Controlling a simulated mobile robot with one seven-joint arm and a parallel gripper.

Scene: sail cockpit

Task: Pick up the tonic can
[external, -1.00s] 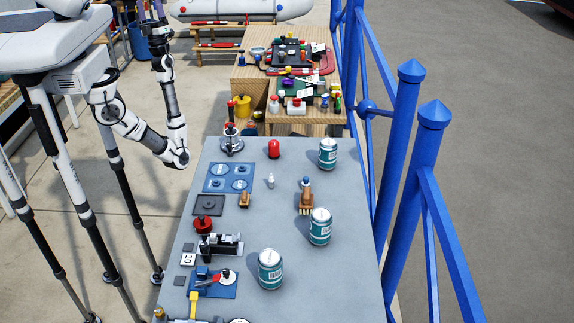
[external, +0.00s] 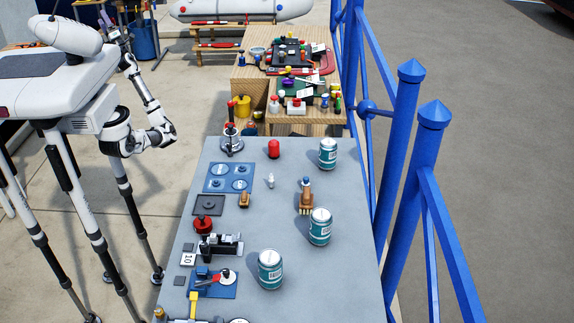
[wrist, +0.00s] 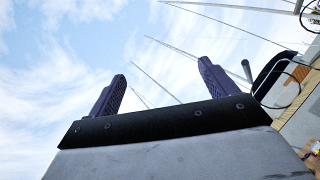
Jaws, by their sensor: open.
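Three teal cans with white labels stand upright on the grey table: one at the far end (external: 328,154), one in the middle near the right edge (external: 320,227), and one nearer the camera (external: 270,269). They look alike, and I cannot read which is the tonic can. My gripper (external: 114,32) is raised at the upper left, off the table and well away from all the cans. In the wrist view my gripper (wrist: 163,85) is open and empty, with its two purple fingers apart against the sky. No can shows in the wrist view.
The grey table (external: 285,190) also bears a red cylinder (external: 274,149), a wooden brush-like item (external: 305,200), a blue panel (external: 229,178) and several fittings along its left side. A blue railing (external: 400,150) runs close along the right. Wooden benches (external: 300,118) stand behind.

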